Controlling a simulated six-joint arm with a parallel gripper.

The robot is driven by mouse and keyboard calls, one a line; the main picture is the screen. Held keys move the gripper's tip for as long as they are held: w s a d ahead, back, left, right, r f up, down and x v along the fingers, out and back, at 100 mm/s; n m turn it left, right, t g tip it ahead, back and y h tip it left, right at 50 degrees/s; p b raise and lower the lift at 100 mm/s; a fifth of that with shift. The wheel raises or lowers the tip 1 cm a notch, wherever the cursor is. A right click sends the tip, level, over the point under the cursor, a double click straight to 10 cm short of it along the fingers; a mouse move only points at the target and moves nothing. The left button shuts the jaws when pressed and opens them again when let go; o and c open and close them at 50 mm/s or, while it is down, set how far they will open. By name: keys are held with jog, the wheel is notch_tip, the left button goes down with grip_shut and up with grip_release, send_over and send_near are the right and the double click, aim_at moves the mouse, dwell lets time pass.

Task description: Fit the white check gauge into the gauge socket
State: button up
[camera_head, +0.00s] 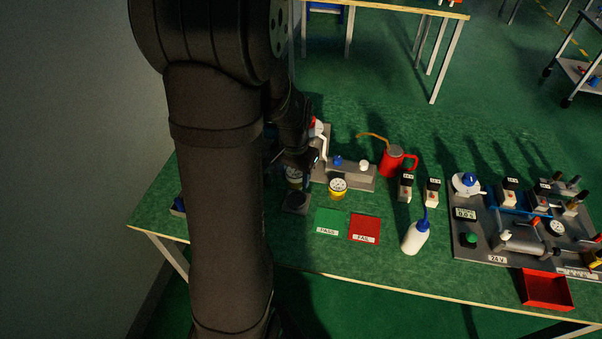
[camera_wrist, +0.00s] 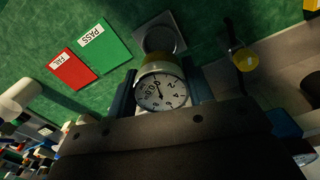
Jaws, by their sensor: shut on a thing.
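The check gauge (camera_wrist: 162,90) has a white numbered dial and a pale body. My gripper (camera_wrist: 160,88) is shut on it, with one blue finger on each side; its dial faces the wrist camera. In the head view the held gauge (camera_head: 294,179) is partly covered by my gripper (camera_head: 296,172) and arm. The gauge socket (camera_head: 297,201) is a grey square plate with a dark round opening. It shows just beyond the gauge in the wrist view (camera_wrist: 160,40), with its opening in view and empty. The gauge is apart from the opening; its exact height is unclear.
A yellow gauge (camera_head: 338,187) stands right of the socket. Green PASS (camera_head: 331,222) and red FAIL (camera_head: 364,228) pads lie in front.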

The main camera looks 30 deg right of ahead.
aim_at(295, 172)
jog(key=shift+f, duration=2.9)
jog(key=shift+f, duration=0.9)
jog(key=o, duration=1.2)
jog(key=shift+c, duration=0.2)
jog(key=shift+r, duration=0.1)
notch_tip(295, 172, up, 17)
jog(key=shift+r, duration=0.2)
jog(key=shift+f, duration=0.15)
